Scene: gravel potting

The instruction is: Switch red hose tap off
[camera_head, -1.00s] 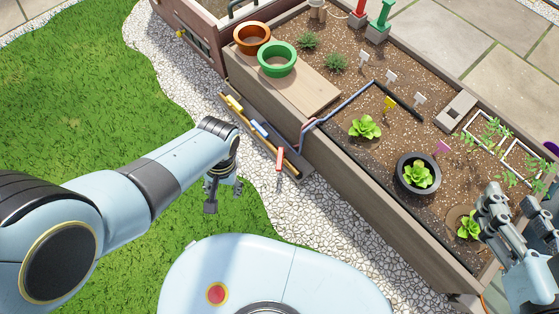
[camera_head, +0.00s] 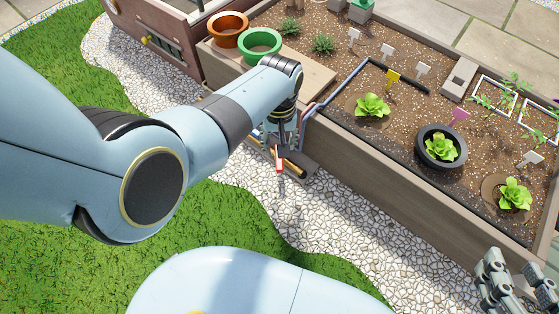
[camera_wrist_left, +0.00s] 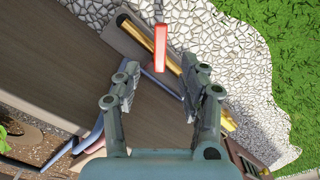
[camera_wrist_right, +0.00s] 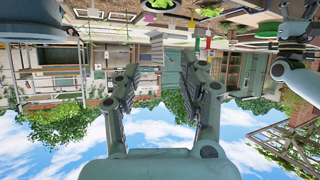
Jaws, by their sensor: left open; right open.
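The red hose tap handle (camera_head: 279,160) is a short red bar at the near end of a rail beside the planter's long side. It also shows in the left wrist view (camera_wrist_left: 161,47), at the top centre, just beyond and between my fingertips. My left gripper (camera_wrist_left: 161,68) is open and empty; I see no contact with the handle. In the head view my left gripper (camera_head: 268,145) is beside the handle and partly hidden by its own wrist. My right gripper (camera_head: 505,272) is open and empty at the lower right; its wrist view shows the fingers apart (camera_wrist_right: 160,80).
The tap rail (camera_head: 300,171) runs along the wooden planter wall (camera_head: 365,160); my left arm hides its far part. A blue-grey hose (camera_head: 322,101) rises over the planter edge nearby. White gravel (camera_head: 335,215) lies open in front.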

